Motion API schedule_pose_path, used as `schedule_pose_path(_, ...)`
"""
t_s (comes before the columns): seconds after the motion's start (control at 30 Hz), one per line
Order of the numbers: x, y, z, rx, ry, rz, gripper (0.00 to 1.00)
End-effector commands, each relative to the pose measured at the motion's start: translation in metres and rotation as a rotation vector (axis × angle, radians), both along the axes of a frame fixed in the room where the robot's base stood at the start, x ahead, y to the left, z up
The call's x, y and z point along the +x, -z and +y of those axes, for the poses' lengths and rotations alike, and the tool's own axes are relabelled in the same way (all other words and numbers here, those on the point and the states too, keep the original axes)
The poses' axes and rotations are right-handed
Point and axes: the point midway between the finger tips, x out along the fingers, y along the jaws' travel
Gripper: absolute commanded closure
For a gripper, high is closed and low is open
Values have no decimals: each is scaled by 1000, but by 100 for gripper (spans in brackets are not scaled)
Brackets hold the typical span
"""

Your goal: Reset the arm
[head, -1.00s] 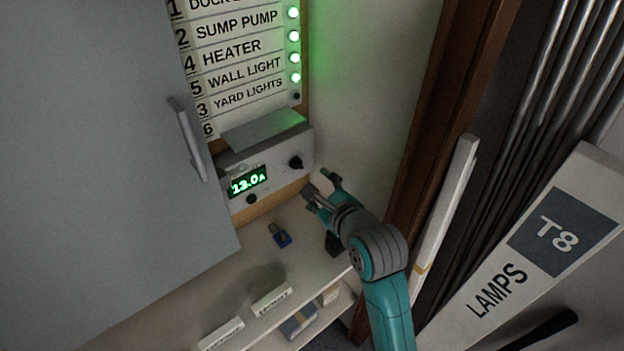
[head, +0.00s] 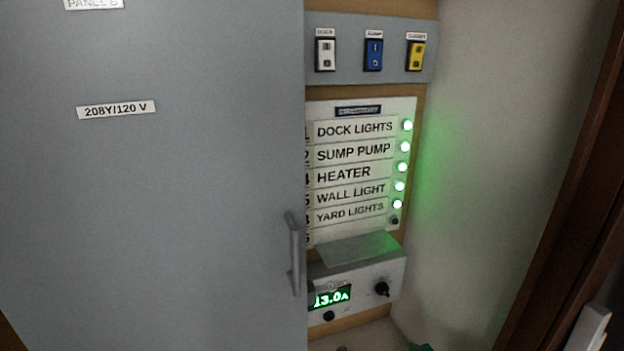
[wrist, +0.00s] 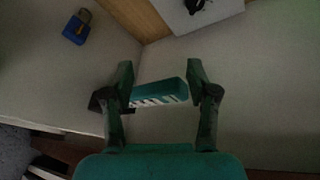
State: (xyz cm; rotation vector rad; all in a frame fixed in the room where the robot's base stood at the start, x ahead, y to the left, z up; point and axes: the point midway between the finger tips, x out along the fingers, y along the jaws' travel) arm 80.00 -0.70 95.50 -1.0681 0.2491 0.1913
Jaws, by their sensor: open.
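My gripper (wrist: 160,85) shows in the wrist view with its two dark green fingers apart. A small teal piece with white stripes (wrist: 160,93) shows between the fingers; I cannot tell whether it is touched or lies beyond them. In the head view only a sliver of teal, probably my arm, shows at the bottom edge, so the arm's pose is hidden there. The grey meter box (head: 358,280) reads 13.0A and has a black knob (head: 381,289). A corner of a pale box (wrist: 200,14) shows at the top of the wrist view.
A grey panel door (head: 160,200) with a handle (head: 293,255) fills the left. The circuit label board (head: 355,170) has several green lamps lit and the lowest dark. Three switches sit above, including a blue switch (head: 373,54). A blue padlock (wrist: 77,27) lies on the pale surface.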

Motion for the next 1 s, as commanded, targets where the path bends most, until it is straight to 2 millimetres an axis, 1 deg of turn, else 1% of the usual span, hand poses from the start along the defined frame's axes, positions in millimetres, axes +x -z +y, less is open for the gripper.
schedule_pose_path(0.03, -14, 14, 1, -63, -17, 6, 42)
schedule_pose_path(0.17, -45, 38, 1, -241, -62, -2, 42)
schedule_pose_path(0.2, -55, 45, 1, -297, -77, -4, 42)
schedule_pose_path(0.27, -71, 55, 2, -384, -99, -6, 42)
schedule_pose_path(0.4, -111, 74, 2, -591, -154, -12, 42)
schedule_pose_path(0.47, -128, 81, 2, -680, -178, -13, 42)
schedule_pose_path(0.5, -140, 84, 3, -739, -194, -14, 42)
schedule_pose_path(0.73, -208, 99, 4, -1081, -291, -20, 42)
schedule_pose_path(0.87, -247, 100, 4, -1277, -348, -25, 42)
schedule_pose_path(1.0, -289, 97, 5, -1487, -413, -28, 42)
